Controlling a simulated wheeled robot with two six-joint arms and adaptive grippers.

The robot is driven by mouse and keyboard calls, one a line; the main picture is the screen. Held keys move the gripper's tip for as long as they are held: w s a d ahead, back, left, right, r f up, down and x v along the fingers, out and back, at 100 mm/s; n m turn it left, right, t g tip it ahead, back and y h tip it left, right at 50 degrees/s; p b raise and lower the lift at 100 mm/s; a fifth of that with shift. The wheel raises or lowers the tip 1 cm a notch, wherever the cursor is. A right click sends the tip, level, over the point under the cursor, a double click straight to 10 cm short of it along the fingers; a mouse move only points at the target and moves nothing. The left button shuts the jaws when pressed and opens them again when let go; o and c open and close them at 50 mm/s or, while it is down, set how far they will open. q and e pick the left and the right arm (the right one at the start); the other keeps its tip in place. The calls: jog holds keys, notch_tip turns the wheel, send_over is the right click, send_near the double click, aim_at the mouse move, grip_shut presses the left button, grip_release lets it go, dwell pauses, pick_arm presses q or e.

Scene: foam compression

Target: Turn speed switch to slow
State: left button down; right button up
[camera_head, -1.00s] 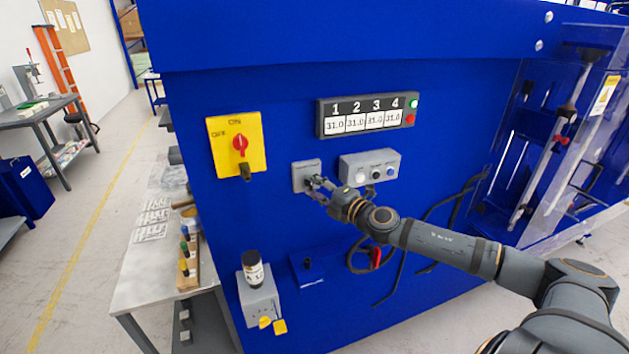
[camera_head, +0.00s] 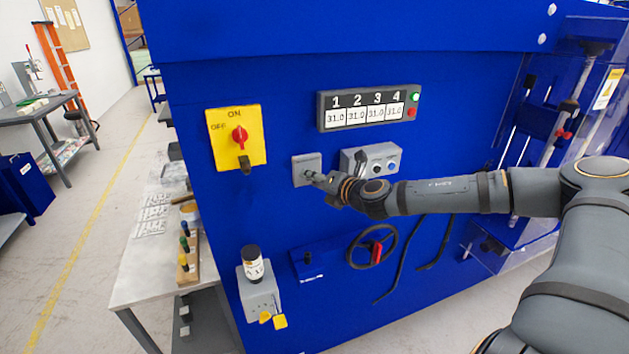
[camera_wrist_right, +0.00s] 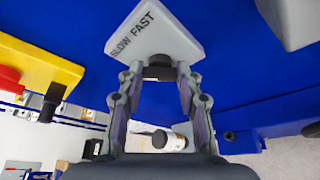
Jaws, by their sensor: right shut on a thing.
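The speed switch is a grey square box (camera_head: 306,169) on the blue machine wall, below the number display. In the right wrist view its plate (camera_wrist_right: 158,30) reads "SLOW FAST" and appears tilted. Its dark knob (camera_wrist_right: 159,70) sits between my right fingertips. My right gripper (camera_head: 317,179) is at the switch's front, shut on the knob; the right wrist view also shows both fingers (camera_wrist_right: 160,80) around it. The knob's pointing direction is hidden by the fingers, so I cannot tell which setting it has. My left gripper is not in view.
A grey button box (camera_head: 383,157) is just right of the switch, close to my wrist. A yellow plate with a red rotary switch (camera_head: 240,135) is on the left. Below are a red-handled wheel (camera_head: 372,248) and a bottle (camera_head: 252,262) on a grey box.

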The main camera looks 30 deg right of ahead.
dwell(0.6)
jog(key=o, duration=1.1)
jog(key=shift+o, duration=0.2)
